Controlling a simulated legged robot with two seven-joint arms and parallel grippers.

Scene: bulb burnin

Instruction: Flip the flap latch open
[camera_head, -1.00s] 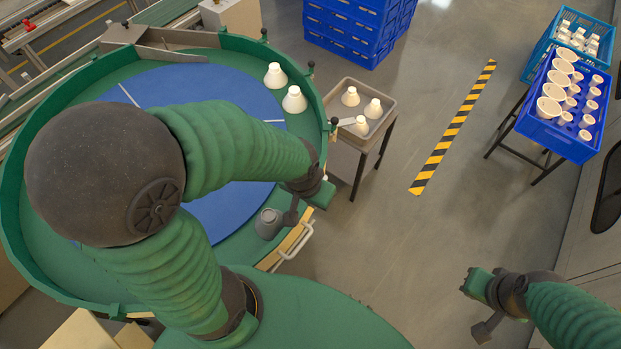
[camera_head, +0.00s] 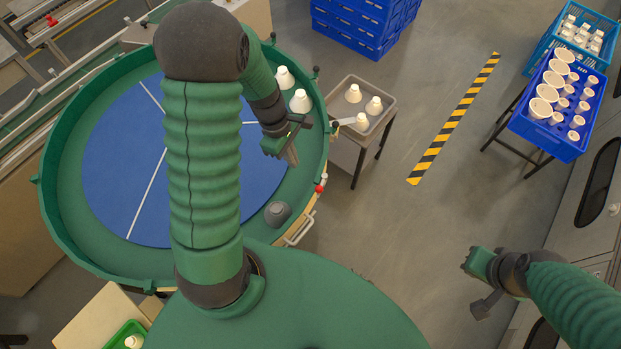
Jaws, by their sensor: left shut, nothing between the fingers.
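A red knob (camera_head: 320,188) stands on the rim lower down. My left gripper (camera_head: 292,156) is shut and empty over the table's right side, left of the flap and below two white cones (camera_head: 292,90). It partly hides the rim near the flap.
A grey tray (camera_head: 388,99) with several white cones stands right of the table. A dark grey cone (camera_head: 277,213) sits near the rim handle (camera_head: 300,231). Blue crates (camera_head: 362,28) stand behind, and a blue crate of white parts (camera_head: 566,146) at right. The middle floor is clear.

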